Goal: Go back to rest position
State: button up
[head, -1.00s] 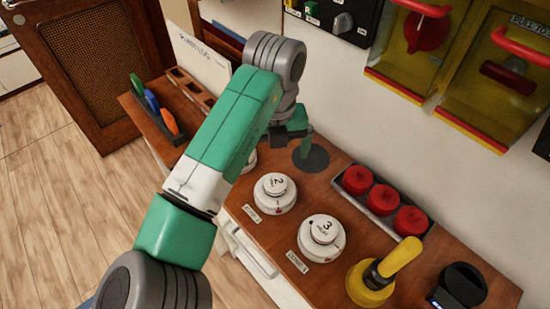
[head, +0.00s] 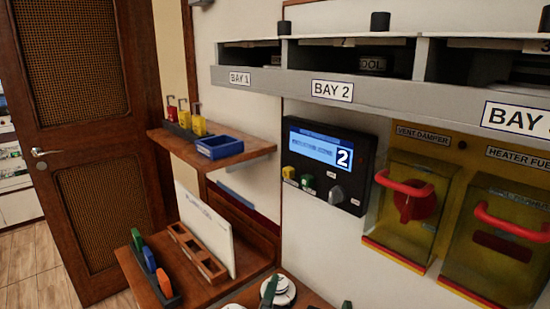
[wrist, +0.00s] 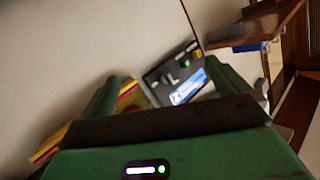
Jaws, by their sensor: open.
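My gripper (wrist: 165,72) shows in the wrist view, with its two green fingers spread apart and nothing between them that it holds. It faces the wall, and the control panel (wrist: 178,78) with its lit screen shows beyond and between the fingers, apart from them. In the head view two small green tips stick up at the bottom edge, which look like my fingertips. The rest of my arm is out of the head view.
The wall carries the control panel (head: 325,165), a yellow cover with a red handle (head: 405,200) and a grey bay rack (head: 370,92). A wooden shelf (head: 250,152) holds a blue bin (head: 219,146) and padlocks. A wooden door (head: 82,120) stands left. The bench shows only partly.

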jog(key=s+a+r+n+t+y, duration=0.2)
jog(key=s+a+r+n+y, duration=0.1)
jog(key=s+a+n, duration=0.25)
jog(key=s+r+t+p, duration=0.2)
jog(key=r+p, duration=0.3)
jog(key=r, duration=0.6)
jog(key=s+r+t+p, duration=0.3)
jog(key=r+p, duration=0.2)
jog(key=r, duration=0.7)
jog(key=s+r+t+p, duration=0.2)
jog(key=r+p, duration=0.4)
jog(key=r, duration=0.5)
jog(key=shift+s+r, duration=0.4)
jog(key=shift+s, duration=0.35)
